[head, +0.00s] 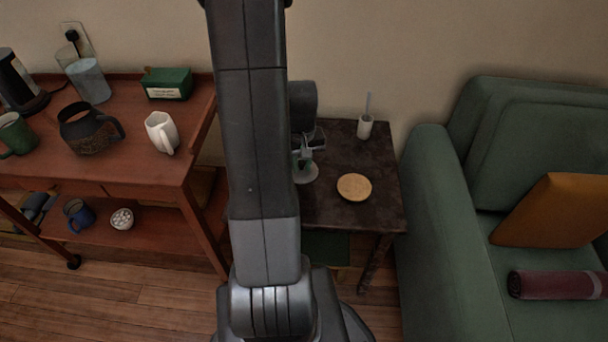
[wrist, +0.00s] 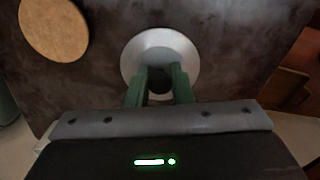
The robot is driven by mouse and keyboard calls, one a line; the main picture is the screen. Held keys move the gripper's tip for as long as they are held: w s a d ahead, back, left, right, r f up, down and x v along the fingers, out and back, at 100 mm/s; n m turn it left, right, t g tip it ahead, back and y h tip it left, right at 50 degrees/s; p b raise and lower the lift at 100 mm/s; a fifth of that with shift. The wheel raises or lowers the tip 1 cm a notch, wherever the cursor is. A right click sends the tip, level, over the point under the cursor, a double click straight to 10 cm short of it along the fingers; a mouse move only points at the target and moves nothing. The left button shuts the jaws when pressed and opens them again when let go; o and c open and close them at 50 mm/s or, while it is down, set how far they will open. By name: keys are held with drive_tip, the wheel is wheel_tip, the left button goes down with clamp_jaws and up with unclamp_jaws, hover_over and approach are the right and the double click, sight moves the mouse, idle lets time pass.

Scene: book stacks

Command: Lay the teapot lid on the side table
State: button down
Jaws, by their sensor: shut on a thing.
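The teapot lid (wrist: 134,57) is a pale grey-white disc with a dark knob, seen in the wrist view just past my fingers. My gripper (wrist: 158,83) has green fingers shut on the knob. In the head view the lid (head: 306,175) shows below my gripper (head: 305,157), over the left part of the dark side table (head: 378,211). I cannot tell whether the lid touches the tabletop or hangs a little above it. My arm hides the table's left side in the head view.
A round cork mat (head: 354,187) lies on the side table, right of the lid. A white cup (head: 365,128) with a stick stands at the back. A wooden cart (head: 130,140) with mugs is at left; a green sofa (head: 430,190) is at right.

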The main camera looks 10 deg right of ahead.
sight(302, 171)
drive_tip(key=shift+f+b, duration=0.45)
drive_tip(key=shift+f, duration=1.75)
drive_tip(key=shift+f, duration=0.25)
drive_tip(key=c, duration=1.3)
unclamp_jaws()
drive_tip(key=shift+r, duration=0.15)
wheel_tip(302, 171, up, 12)
drive_tip(key=p, duration=0.2)
drive_tip(key=shift+r+p, duration=0.1)
drive_tip(key=shift+p, duration=0.25)
